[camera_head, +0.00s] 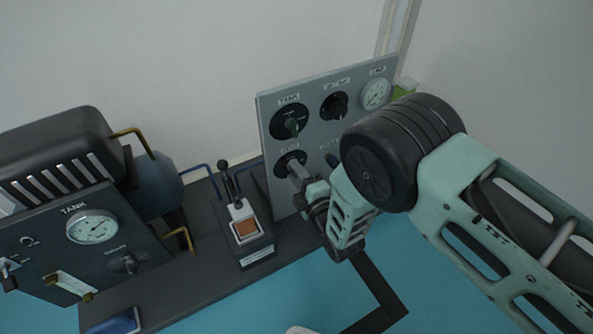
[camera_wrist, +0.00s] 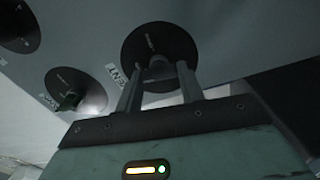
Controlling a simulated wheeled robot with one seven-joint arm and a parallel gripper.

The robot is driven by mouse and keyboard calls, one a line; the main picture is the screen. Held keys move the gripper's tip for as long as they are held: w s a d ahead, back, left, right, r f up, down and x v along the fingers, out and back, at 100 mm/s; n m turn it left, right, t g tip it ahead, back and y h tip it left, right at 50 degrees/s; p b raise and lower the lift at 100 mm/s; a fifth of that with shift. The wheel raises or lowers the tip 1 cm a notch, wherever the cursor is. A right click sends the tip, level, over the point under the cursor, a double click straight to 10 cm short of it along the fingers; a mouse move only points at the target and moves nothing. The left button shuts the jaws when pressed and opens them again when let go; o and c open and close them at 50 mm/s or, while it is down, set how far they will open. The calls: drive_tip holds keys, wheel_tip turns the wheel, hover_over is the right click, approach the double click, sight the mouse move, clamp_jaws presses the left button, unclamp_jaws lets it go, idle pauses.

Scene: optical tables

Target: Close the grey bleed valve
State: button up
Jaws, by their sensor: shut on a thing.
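The upright grey panel (camera_head: 268,118) carries several round black dials with knobs. My gripper (camera_head: 300,177) is at the lower left dial (camera_head: 281,161) of the panel in the head view. In the wrist view, my gripper's two fingers (camera_wrist: 158,80) reach to the middle of a black dial (camera_wrist: 140,45) and are shut on its small grey knob (camera_wrist: 157,66). A label beside this dial shows the letters "ENT"; the rest is hard to read. The knob is mostly hidden between the fingers, so its turn angle cannot be told.
A green knob (camera_head: 292,124) sits just above, and a black knob (camera_head: 335,105) and a gauge (camera_head: 375,94) are to its right. A blue knob (camera_head: 332,160) is close to my gripper. A small box with a lever (camera_head: 245,229) and a dark tank unit (camera_head: 95,235) stand left.

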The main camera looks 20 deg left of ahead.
drive_tip(key=shift+d+f+n, duration=0.1)
drive_tip(key=shift+n, duration=0.6)
drive_tip(key=shift+p, duration=0.3)
drive_tip(key=o, duration=1)
drive_tip(key=p+v, duration=0.6)
drive_tip(key=v, duration=1.1)
drive_tip(key=shift+s+p, duration=0.2)
drive_tip(key=shift+p, duration=0.1)
drive_tip(key=shift+d, duration=0.1)
